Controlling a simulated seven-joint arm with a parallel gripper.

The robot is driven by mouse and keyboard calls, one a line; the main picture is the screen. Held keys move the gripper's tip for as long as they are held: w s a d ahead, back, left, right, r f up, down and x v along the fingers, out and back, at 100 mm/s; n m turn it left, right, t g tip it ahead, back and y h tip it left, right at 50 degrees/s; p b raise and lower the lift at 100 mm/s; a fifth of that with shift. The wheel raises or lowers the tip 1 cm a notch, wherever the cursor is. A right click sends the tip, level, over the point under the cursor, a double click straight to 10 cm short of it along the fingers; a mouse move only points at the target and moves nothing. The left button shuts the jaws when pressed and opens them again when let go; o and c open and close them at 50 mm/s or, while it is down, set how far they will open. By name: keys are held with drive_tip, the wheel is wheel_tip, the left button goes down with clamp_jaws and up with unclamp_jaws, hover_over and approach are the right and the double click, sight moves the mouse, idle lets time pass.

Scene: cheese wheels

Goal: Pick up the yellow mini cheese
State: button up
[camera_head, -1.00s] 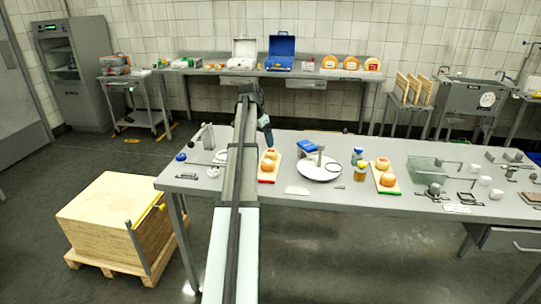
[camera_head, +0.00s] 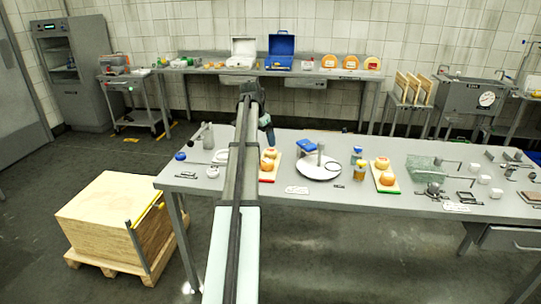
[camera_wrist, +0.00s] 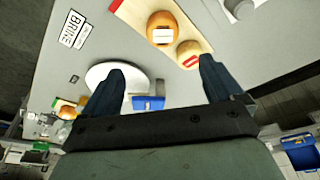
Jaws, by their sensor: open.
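On the left cutting board (camera_head: 275,172), which has a red edge, sit two small round cheeses. One is yellowish with a red label (camera_wrist: 188,54); the other is larger, orange, with a white label (camera_wrist: 163,22). In the head view the rear cheese (camera_head: 270,153) and front cheese (camera_head: 266,164) are close to my arm, which partly hides the board. A second, green-edged board (camera_head: 387,191) holds two more cheeses (camera_head: 382,163) (camera_head: 387,179). My gripper (camera_wrist: 162,82) is open and empty, above the table behind the left board. Which cheese is the task's is unclear.
Small jars (camera_head: 359,172) stand between plate and green-edged board.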

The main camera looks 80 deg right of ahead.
drive_tip(key=s+d, duration=0.3)
drive_tip(key=r+n+t+y, duration=0.2)
drive_tip(key=n+y, duration=0.1)
drive_tip(key=n, duration=3.1)
hover_over(271, 150)
wheel_tip(271, 150, down, 14)
drive_tip(key=shift+w+a+f, duration=0.1)
drive_tip(key=shift+f, duration=0.1)
